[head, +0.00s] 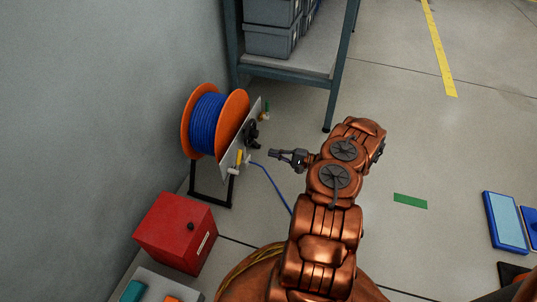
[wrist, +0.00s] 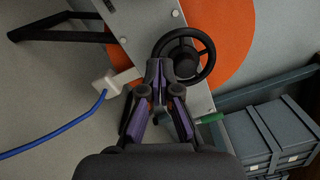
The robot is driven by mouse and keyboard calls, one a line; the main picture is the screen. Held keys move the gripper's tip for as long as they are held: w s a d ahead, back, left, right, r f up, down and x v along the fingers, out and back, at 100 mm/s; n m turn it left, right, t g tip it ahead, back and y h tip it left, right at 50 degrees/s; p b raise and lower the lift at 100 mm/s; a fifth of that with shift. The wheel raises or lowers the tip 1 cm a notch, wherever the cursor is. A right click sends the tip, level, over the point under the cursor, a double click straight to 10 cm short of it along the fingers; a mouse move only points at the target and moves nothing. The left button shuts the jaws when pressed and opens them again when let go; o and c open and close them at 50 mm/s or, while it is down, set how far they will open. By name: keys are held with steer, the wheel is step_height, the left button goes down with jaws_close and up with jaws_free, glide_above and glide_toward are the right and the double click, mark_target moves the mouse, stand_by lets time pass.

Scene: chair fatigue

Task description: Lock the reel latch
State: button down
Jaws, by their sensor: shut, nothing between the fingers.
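The reel (head: 215,122) has orange flanges and wound blue hose; part of its orange flange (wrist: 241,40) shows in the wrist view. I cannot tell which part is the latch. My gripper (head: 273,154) is shut and empty, pointing at the plate from the right. In the wrist view its fingertips (wrist: 160,68) overlap the left of the handwheel (wrist: 184,56); contact is unclear. The yellow lever is not discernible there.
A blue hose (head: 271,183) runs from a white fitting (wrist: 107,84) on the plate to the floor. A red box (head: 175,232) stands near the wall. A shelf (head: 290,72) with grey crates (head: 270,40) is behind the reel. Floor to the right is mostly clear.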

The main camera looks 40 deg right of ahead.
mark_target(238, 161)
steer(key=w+a+r+b, duration=0.1)
steer(key=w+a+b, duration=0.3)
steer(key=a, duration=0.4)
steer(key=shift+w+r+b, duration=0.3)
steer(key=shift+w+r, duration=0.1)
steer(key=shift+w, duration=0.45)
steer(key=shift+a, duration=0.1)
